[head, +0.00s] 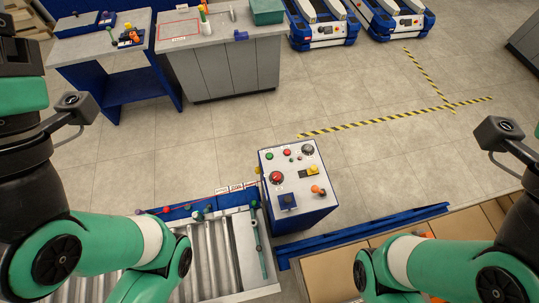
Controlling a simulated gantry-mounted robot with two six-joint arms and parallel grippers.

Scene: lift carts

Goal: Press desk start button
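The control desk (311,212) stands in the middle of the head view, a blue box with a light sloped top panel. On the panel are a green button (269,156), a small red button (287,153) and a larger red mushroom button (276,177). A dark round dial (307,149), a yellow switch (313,170), an orange-topped lever (316,190) and a dark blue block (287,201) share it. Labels are too small to read, so I cannot tell which is marked start. Both my arms reach in from the sides, away from the panel. Neither gripper shows.
A roller conveyor (203,262) lies left of the desk, cardboard boxes (338,272) and a blue rail (372,222) to its right. Workbenches (226,68) stand at the back left, blue lift carts (325,32) at the back. Floor with striped tape (372,127) is clear behind the desk.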

